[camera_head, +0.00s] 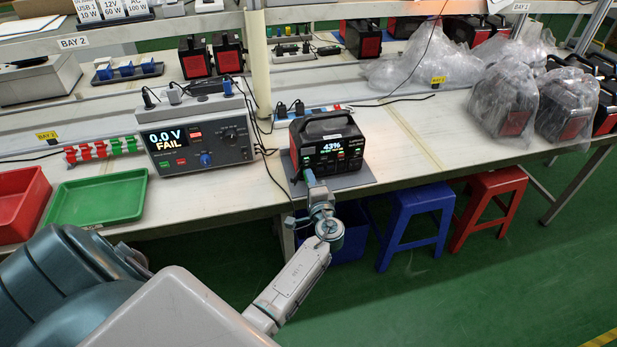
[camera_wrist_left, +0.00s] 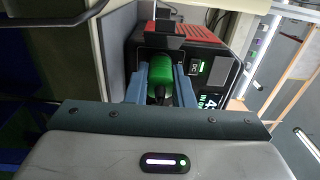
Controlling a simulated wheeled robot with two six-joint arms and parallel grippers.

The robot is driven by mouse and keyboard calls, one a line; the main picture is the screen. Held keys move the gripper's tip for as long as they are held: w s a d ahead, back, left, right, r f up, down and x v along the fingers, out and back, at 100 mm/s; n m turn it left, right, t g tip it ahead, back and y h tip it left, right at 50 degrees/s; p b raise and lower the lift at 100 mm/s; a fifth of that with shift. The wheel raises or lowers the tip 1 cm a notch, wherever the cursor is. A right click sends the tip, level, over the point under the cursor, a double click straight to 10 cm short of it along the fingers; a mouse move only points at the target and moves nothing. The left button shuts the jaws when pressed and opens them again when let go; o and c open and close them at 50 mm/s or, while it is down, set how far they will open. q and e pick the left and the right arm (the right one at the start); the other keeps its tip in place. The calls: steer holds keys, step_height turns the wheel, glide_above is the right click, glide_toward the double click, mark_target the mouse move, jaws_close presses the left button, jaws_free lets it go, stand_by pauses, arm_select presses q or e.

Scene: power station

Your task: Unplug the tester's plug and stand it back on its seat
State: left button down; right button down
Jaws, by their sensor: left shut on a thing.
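The tester (camera_head: 218,152) stands on the bench left of the power station, its screen reading "0.0 V FAIL". The black and red power station (camera_head: 330,128) sits on a grey mat, its screen reading 43%. In the head view my left gripper (camera_head: 308,178) is at the station's front left. In the left wrist view its two blue-grey fingers (camera_wrist_left: 160,85) are shut on a green plug (camera_wrist_left: 160,54), at the station's front face (camera_wrist_left: 200,48). The contact between plug and socket is hidden. Several plugs (camera_head: 175,94) stand on the tester's top. My right gripper is out of view.
Left of the tester are red and green clips (camera_head: 105,149), a green tray (camera_head: 98,198) and a red bin (camera_head: 20,200). Loose cables run behind the station. Bagged units (camera_head: 505,100) stand at right. Bare bench (camera_head: 420,140) lies right of the station. Stools (camera_head: 415,210) stand in front.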

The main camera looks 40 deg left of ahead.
arm_select(q)
steer(key=shift+s+d, duration=0.15)
steer(key=shift+d, duration=0.15)
steer(key=shift+b+v, duration=0.3)
steer(key=shift+v, duration=1.45)
steer(key=shift+a, duration=0.1)
